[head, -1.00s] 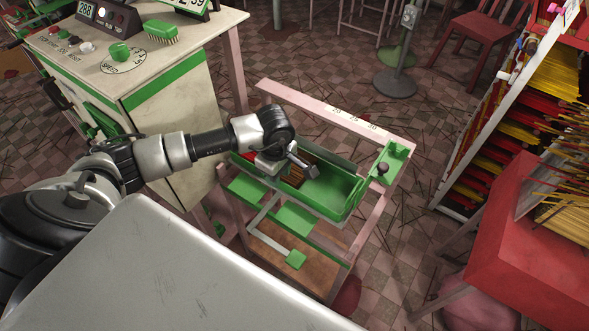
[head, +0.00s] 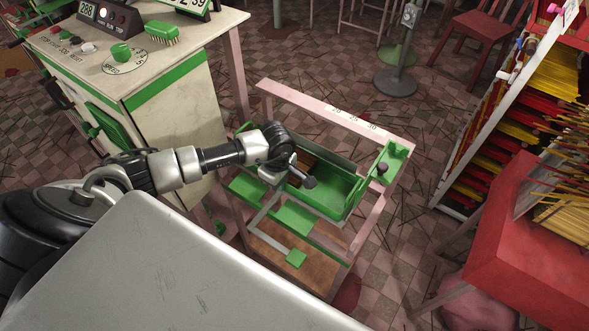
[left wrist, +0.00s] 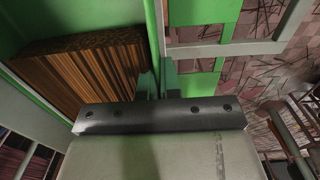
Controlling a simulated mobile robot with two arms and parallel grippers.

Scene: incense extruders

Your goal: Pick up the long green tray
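The long green tray (head: 330,196) sits in a pink frame stand, in the middle of the head view. A brown block-like stack (head: 302,168) lies in it, and it fills the left of the left wrist view (left wrist: 75,75). My left gripper (head: 284,180) is at the tray's near long side, hiding part of it. In the left wrist view, the two fingers (left wrist: 157,84) are close together, one on each side of the tray's thin green wall (left wrist: 152,30). Contact at the fingertips is partly hidden by the gripper body. My right gripper is not in view.
The pink frame (head: 330,110) surrounds the tray, with a green bracket (head: 392,158) at its right end. A white-and-green machine (head: 172,117) stands at left. A red table (head: 515,245) and a shelf of incense sticks (head: 500,150) stand at right.

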